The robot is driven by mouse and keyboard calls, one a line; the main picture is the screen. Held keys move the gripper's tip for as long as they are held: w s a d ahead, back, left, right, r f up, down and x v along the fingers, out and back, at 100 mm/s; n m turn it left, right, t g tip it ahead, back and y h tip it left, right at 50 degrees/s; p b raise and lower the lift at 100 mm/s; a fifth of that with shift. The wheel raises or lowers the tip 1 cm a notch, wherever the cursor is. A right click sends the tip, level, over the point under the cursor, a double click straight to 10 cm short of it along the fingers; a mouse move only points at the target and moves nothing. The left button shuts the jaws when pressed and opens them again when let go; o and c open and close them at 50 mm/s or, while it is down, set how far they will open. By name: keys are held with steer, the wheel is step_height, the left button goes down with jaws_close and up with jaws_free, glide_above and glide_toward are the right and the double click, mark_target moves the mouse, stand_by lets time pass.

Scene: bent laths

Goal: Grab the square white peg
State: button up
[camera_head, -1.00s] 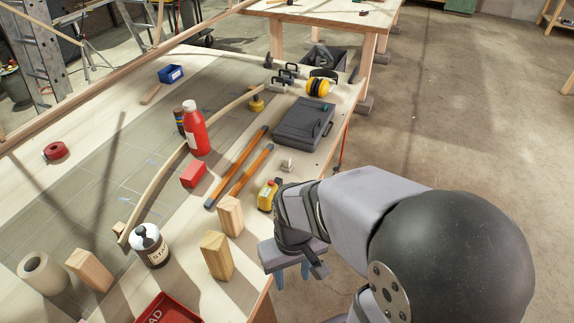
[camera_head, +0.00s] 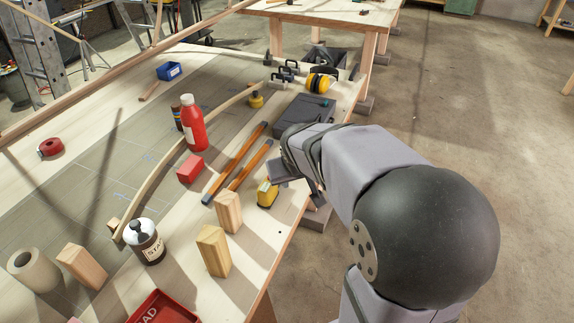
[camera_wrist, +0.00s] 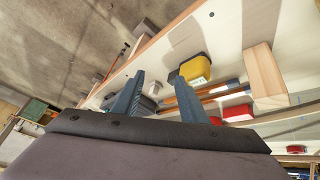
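A small white piece (camera_wrist: 153,88), which looks like the square white peg, shows between the fingers of my gripper (camera_wrist: 159,77) in the wrist view. The two blue fingers are spread apart, and neither visibly touches it. It appears to lie past the fingers on the table, though its distance is hard to judge.
A yellow tape measure (camera_head: 267,194) and wooden blocks (camera_head: 229,212) stand near my gripper. Orange-brown bars (camera_head: 238,165) lie to the left, and a dark grey case (camera_head: 303,113) lies behind. A red bottle (camera_head: 192,124) stands farther left. The table's right edge is close.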

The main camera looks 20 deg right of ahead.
steer(key=w+d+r+n+t+y+b, duration=0.1)
steer(key=w+d+r+t+b, duration=0.2)
steer(key=w, duration=0.5)
steer(key=w+d+r+n+t+y+b, duration=0.2)
steer(key=w+d+t+b, duration=0.15)
steer(key=w, duration=0.45)
steer(key=w+d+r+n+t+y+b, duration=0.1)
steer(key=w+d+r+t+b, duration=0.2)
steer(key=w, duration=0.5)
steer(key=s+f+n+g+y+b, duration=0.1)
steer(key=s+f+n+y, duration=0.1)
steer(key=f, duration=0.4)
steer(key=s+a+f+n+g+y+b, duration=0.1)
steer(key=s+f+n+y, duration=0.1)
steer(key=f+y, duration=0.3)
steer(key=s+a+f+n+g+y+b, duration=0.1)
steer(key=s+f+n+y+b, duration=0.1)
steer(key=f, duration=0.4)
steer(key=shift+s+f+n+y, duration=0.15)
steer(key=shift+s+f+y, duration=0.1)
steer(key=shift+y, duration=0.35)
steer(key=shift+s+f+n+y, duration=0.1)
steer(key=shift+s+n+y, duration=0.1)
steer(key=shift+y, duration=0.4)
steer(key=shift+p+x, duration=0.75)
steer(key=shift+x, duration=2.95)
steer(key=shift+f, duration=0.1)
jaws_close()
